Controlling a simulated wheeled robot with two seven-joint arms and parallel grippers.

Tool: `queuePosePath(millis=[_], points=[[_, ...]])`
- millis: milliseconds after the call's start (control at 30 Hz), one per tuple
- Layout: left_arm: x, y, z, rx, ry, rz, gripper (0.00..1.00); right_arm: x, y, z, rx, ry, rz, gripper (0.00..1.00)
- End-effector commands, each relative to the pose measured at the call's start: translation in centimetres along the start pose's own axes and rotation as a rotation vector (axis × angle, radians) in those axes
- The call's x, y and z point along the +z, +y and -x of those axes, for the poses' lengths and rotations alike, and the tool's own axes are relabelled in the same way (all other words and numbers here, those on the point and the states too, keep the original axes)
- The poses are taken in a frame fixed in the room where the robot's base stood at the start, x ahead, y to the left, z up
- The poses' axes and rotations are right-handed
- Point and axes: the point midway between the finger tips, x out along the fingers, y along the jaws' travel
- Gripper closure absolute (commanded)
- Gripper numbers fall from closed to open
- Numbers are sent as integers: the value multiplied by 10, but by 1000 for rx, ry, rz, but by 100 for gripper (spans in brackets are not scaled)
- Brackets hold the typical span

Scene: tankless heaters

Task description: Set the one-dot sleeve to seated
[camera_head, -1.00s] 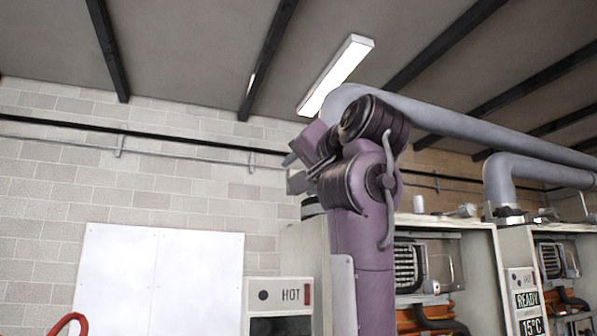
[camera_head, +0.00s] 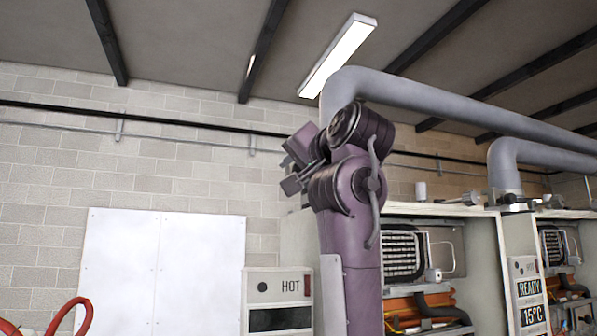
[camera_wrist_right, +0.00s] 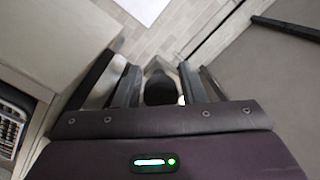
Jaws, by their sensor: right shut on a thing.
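My right gripper (camera_head: 288,172) is raised in front of the left heater cabinet (camera_head: 331,263), its jaws pointing left. In the right wrist view my right gripper (camera_wrist_right: 160,84) is shut on a dark rounded thing (camera_wrist_right: 160,90) between its fingers. I cannot tell whether this is the one-dot sleeve. My left gripper is not in view.
A second heater stands at the right; its panel reads READY and 15°C (camera_head: 530,303). Its pipe (camera_head: 501,165) meets a dark collar (camera_head: 513,202) on top. Fittings lie on the cabinet tops. A red hose (camera_head: 78,316) shows at lower left. White boards (camera_head: 160,265) hang on the wall.

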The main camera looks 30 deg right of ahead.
Motion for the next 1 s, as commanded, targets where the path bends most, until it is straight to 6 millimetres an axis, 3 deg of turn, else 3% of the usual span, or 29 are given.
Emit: queuePosePath(millis=[367, 667, 700, 800, 1000], points=[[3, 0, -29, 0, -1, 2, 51, 21, 22, -1, 1, 0, -7, 100], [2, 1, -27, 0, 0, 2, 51, 20, 21, -1, 2, -2, -8, 100], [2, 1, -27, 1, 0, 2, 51, 20, 21, -1, 2, -1, -8, 61], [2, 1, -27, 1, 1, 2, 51, 20, 21, -1, 2, -1, -7, 50], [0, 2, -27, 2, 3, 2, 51, 20, 21, -1, 2, -2, -6, 50]])
